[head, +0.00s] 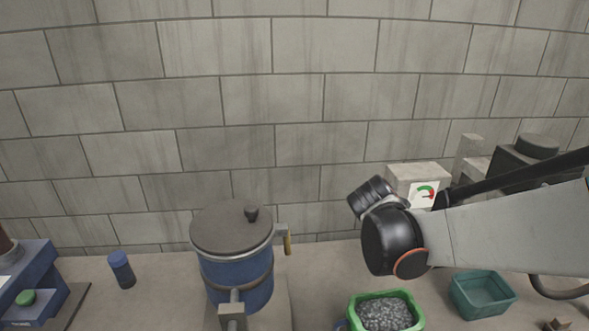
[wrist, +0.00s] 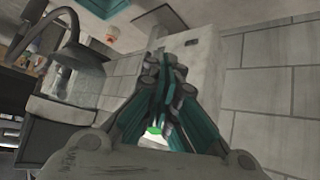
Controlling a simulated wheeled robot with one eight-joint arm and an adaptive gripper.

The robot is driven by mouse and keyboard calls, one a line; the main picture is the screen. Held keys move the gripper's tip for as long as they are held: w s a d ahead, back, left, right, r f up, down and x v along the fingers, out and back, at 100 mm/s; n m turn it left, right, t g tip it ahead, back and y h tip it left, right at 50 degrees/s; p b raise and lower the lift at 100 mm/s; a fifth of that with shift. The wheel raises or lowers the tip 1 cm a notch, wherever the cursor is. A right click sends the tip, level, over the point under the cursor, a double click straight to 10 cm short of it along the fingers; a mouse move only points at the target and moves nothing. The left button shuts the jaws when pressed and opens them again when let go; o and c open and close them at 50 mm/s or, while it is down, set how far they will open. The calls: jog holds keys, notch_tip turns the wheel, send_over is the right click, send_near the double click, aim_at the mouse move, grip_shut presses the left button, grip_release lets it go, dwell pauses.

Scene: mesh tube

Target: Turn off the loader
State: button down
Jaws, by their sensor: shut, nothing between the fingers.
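A pale grey box (head: 418,173) stands near the wall at the right in the head view, with a white label bearing a green and red curved mark on its front. A dark machine with a round black top (head: 537,150) stands further right, partly behind my arm. I cannot tell which of these is the loader. My gripper (wrist: 165,62) is shut and empty in the wrist view, its fingertips in front of a pale box-like body (wrist: 205,60); contact cannot be told. A bright green spot (wrist: 153,131) shows between the finger links. My arm hides the fingers in the head view.
A blue lidded drum (head: 237,275) stands at the centre. A green tray of grey granules (head: 385,295) and a teal bin (head: 482,292) are at right. A blue machine with a green button (head: 27,297) and a dark blue cylinder (head: 121,269) are at left.

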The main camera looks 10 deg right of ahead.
jog(key=w+d+m+p, duration=0.1)
jog(key=w+d+r+m+h+p, duration=0.1)
jog(key=d, duration=0.1)
jog(key=w+d+r+m+h+p, duration=0.1)
jog(key=shift+w+d+g, duration=0.15)
jog(key=shift+w+g, duration=0.1)
jog(key=shift+g, duration=0.15)
jog(key=shift+f, duration=0.1)
jog(key=b+x, duration=0.1)
jog(key=x, duration=0.8)
jog(key=shift+w+d+f, duration=0.1)
jog(key=shift+w+d, duration=0.05)
jog(key=shift+d, duration=0.25)
